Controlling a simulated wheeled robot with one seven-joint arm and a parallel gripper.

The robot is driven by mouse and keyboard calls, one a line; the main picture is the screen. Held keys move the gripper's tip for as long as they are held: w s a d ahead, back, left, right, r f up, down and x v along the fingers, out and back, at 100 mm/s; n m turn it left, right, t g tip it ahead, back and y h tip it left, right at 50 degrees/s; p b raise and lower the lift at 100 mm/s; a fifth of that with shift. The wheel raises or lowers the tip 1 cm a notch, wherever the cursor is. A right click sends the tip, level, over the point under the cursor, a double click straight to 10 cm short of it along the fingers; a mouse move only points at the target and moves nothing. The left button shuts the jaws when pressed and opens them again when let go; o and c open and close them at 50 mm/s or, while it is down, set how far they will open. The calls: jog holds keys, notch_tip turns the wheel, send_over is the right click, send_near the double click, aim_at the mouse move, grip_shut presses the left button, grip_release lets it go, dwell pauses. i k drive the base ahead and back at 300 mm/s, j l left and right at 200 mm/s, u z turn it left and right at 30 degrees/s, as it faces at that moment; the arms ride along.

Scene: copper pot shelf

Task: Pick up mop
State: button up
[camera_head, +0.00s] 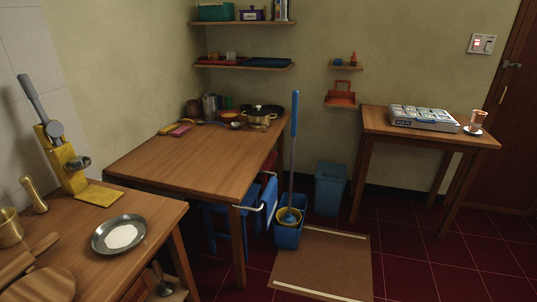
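The bucket stands just right of the large wooden table's front corner. My gripper is not in view.
The large wooden table (190,165) stands left of the mop, with a rail and blue cloth (269,195) on its side. A blue bin (329,188) stands behind right. A brown mat (322,265) lies in front. A smaller table (398,131) stands right, with red tiled floor between.

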aim_at(288, 219)
jog(key=i+j, duration=0.1)
jog(key=i, duration=0.4)
jog(key=i+j+z, duration=0.15)
jog(key=i, duration=0.4)
jog(key=i+j, duration=0.2)
jog(key=i, duration=0.3)
jog(key=i+j+z, duration=0.1)
jog(key=i+j, duration=0.2)
jog(key=i+j+z, duration=0.1)
jog(key=i+j, duration=0.2)
jog(key=j, duration=0.15)
jog(key=i+j+z, duration=0.1)
jog(key=i+j, duration=0.15)
jog(key=j, duration=0.2)
jog(key=i+j, duration=0.3)
jog(key=j+z, duration=0.05)
jog(key=j, duration=0.05)
